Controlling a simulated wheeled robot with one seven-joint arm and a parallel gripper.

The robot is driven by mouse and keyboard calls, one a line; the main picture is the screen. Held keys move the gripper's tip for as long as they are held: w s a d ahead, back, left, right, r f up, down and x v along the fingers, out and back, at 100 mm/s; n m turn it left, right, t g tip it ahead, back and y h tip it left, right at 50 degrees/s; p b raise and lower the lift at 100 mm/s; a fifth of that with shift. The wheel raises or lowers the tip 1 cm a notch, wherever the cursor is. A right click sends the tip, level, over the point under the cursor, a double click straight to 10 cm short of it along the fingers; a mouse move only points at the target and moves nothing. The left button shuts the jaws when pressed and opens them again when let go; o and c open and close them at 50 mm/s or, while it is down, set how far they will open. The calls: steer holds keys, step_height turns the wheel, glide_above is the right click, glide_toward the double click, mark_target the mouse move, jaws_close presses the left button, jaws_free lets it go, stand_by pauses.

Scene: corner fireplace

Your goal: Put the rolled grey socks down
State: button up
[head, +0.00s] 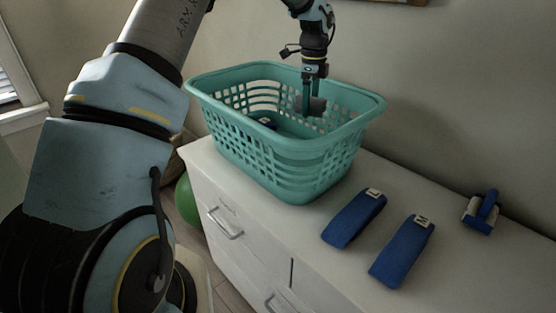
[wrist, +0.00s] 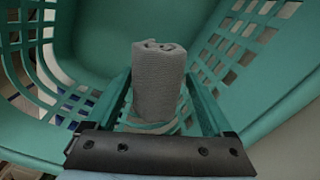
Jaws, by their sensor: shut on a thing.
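The rolled grey socks (wrist: 158,85) are a short grey roll held upright between the fingers of my gripper (wrist: 160,100) in the wrist view. In the head view the grey roll (head: 317,106) shows at the fingertips of my gripper (head: 314,103), partly covered by them. My gripper is shut on the roll, inside the outline of the teal laundry basket (head: 290,148). The basket's walls surround the roll in the wrist view. I cannot tell whether the roll touches the basket floor.
The basket stands on a white dresser (head: 300,229). A blue object with a pale tag (head: 481,211) lies near the wall. Something small and dark (head: 267,121) is inside the basket.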

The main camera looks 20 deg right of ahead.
mark_target(310, 113)
step_height(310, 113, down, 15)
steer(key=shift+f+p, duration=0.15)
steer(key=shift+p, duration=0.8)
steer(key=shift+f, duration=0.1)
steer(key=o, duration=1.1)
step_height(310, 113, up, 12)
steer(key=b, duration=0.3)
steer(key=shift+b, duration=0.4)
